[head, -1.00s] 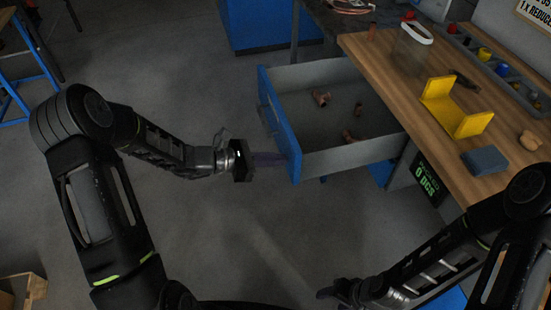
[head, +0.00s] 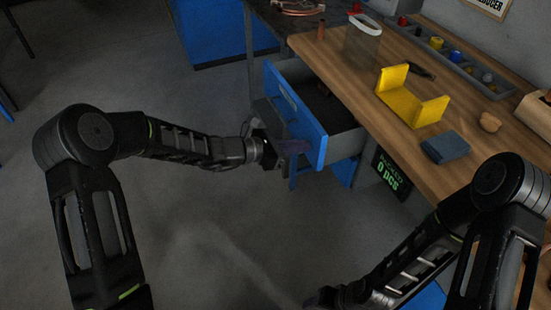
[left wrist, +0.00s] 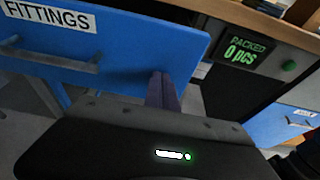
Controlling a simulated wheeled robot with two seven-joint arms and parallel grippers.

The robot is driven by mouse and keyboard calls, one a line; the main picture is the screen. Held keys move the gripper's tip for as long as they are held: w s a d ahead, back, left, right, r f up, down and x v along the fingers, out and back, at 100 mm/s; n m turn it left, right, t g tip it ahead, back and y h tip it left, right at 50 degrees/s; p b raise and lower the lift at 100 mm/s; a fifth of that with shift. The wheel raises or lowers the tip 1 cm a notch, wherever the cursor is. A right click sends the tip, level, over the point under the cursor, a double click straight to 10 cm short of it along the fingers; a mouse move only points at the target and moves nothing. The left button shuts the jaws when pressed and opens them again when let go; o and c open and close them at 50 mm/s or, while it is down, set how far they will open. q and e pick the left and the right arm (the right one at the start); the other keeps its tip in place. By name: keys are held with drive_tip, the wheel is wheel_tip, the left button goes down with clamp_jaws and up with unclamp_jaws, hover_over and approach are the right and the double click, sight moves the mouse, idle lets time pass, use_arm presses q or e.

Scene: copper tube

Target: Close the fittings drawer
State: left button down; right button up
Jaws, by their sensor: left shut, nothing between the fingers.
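The fittings drawer (head: 298,115) has a blue front and grey walls, and stands partly out from under the wooden bench top. In the left wrist view its blue front (left wrist: 130,42) carries a FITTINGS label and a grey bar handle. My left gripper (head: 303,146) is shut and empty, with its fingertips at the right part of the drawer front. The fingers (left wrist: 163,92) appear to be against the lower edge of the front, though exact contact is hard to tell. My right gripper (head: 325,298) is low in the head view, dark, away from the drawer; its fingers are unclear.
The bench top (head: 460,104) holds a yellow bracket (head: 411,98), a clear container (head: 362,45), a blue-grey block (head: 445,147) and a parts tray (head: 459,60). A counter display (head: 389,174) hangs below the bench edge. The floor before the drawer is clear.

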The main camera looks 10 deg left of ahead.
use_arm(q)
drive_tip(key=w+d, duration=0.2)
drive_tip(key=d, duration=0.1)
drive_tip(key=w+d+b, duration=0.1)
drive_tip(key=w+d, duration=0.1)
drive_tip(key=d, duration=0.2)
drive_tip(key=w+d+b, duration=0.1)
drive_tip(key=w+d, duration=0.1)
drive_tip(key=d, duration=0.1)
drive_tip(key=shift+w+d, duration=0.3)
drive_tip(key=shift+w, duration=0.05)
drive_tip(key=shift+w+d, duration=0.1)
drive_tip(key=shift+d, duration=0.05)
drive_tip(key=shift+r, duration=0.15)
use_arm(e)
wheel_tip(320, 180, down, 3)
drive_tip(key=shift+s+a+r, duration=0.1)
drive_tip(key=shift+r, duration=0.1)
use_arm(q)
drive_tip(key=shift+d+r, duration=0.1)
drive_tip(key=shift+r, duration=0.05)
